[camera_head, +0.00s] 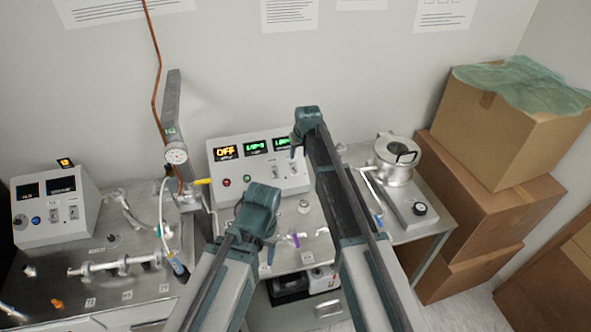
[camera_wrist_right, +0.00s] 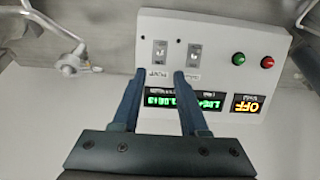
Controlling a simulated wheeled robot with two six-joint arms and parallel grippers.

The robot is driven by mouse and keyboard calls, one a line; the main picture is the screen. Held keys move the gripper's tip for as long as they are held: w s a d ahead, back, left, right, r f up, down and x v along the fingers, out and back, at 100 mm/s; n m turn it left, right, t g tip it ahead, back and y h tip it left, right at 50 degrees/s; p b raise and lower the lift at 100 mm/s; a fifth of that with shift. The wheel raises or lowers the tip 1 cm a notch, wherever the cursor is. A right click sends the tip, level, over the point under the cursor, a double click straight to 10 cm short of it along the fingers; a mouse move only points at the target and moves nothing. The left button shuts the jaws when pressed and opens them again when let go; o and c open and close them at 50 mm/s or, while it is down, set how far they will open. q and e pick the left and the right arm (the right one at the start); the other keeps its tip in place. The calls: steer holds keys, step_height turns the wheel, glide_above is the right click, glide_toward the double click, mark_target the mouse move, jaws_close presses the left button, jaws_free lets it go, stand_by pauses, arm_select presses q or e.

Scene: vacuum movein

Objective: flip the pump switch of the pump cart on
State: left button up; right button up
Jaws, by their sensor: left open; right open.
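The middle cart (camera_head: 285,230) carries a white control console (camera_head: 225,180) with an amber display reading OFF, two green displays, and red and green buttons. In the right wrist view the console (camera_wrist_right: 222,30) is upside down, with two small rocker switches, one (camera_wrist_right: 160,52) left and one (camera_wrist_right: 194,55) right. Their labels are too small to read. My right gripper (camera_wrist_right: 160,76) is open and empty, its fingertips just below the left switch in that view; contact cannot be told. My left gripper (camera_head: 262,200) is open in front of the console; its fingertips are hard to make out.
A second console (camera_head: 55,205) with switches stands on the left bench, beside pipe fittings and a gauge (camera_head: 177,154). A metal chamber (camera_head: 397,160) is on the right bench. Stacked cardboard boxes (camera_head: 480,210) fill the right side. A copper line hangs along the wall.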

mark_target(295, 169)
steer(key=b+x, duration=1)
steer(key=x, duration=0.2)
steer(key=shift+a+f+b, duration=0.1)
steer(key=shift+f+b, duration=0.2)
steer(key=shift+b, duration=0.1)
steer(key=shift+r, duration=0.1)
jaws_close()
